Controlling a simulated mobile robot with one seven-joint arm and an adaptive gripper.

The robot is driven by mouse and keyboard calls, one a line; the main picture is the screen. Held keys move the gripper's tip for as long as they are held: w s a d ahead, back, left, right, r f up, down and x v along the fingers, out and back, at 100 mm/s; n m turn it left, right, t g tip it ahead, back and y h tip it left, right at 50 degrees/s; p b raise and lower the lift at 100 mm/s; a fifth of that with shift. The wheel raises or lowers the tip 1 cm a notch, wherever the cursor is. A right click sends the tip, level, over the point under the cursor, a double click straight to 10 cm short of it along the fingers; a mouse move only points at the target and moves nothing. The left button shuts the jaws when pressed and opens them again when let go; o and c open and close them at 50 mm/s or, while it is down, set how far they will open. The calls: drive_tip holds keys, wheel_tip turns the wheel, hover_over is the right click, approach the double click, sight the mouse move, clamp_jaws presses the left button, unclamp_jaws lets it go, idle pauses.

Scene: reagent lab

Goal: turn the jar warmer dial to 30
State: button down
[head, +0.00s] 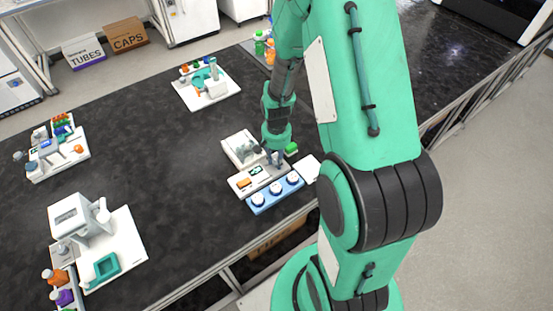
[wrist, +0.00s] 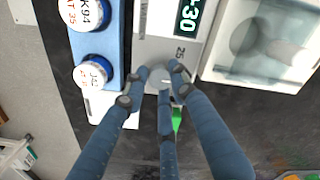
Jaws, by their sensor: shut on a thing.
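The jar warmer (head: 242,183) is a pale box near the bench's front edge, seen in the head view. In the wrist view its body (wrist: 162,48) carries a dark display (wrist: 190,16) with green digits that read 30, cut by the frame's top edge. A 25 mark is printed beside the dial. The grey dial (wrist: 158,77) shows only partly between my fingertips, and its pointer is hard to make out. My gripper (wrist: 157,82) is shut on the dial from above; it also shows in the head view (head: 275,157).
A blue rack (head: 262,207) with several white-capped jars stands along the warmer's front side. A green item (head: 291,149) is close to my gripper.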

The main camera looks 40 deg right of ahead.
sight(276, 161)
idle(0.3)
drive_tip(key=c, duration=1.4)
unclamp_jaws()
drive_tip(key=shift+r, duration=0.1)
wheel_tip(276, 161, up, 12)
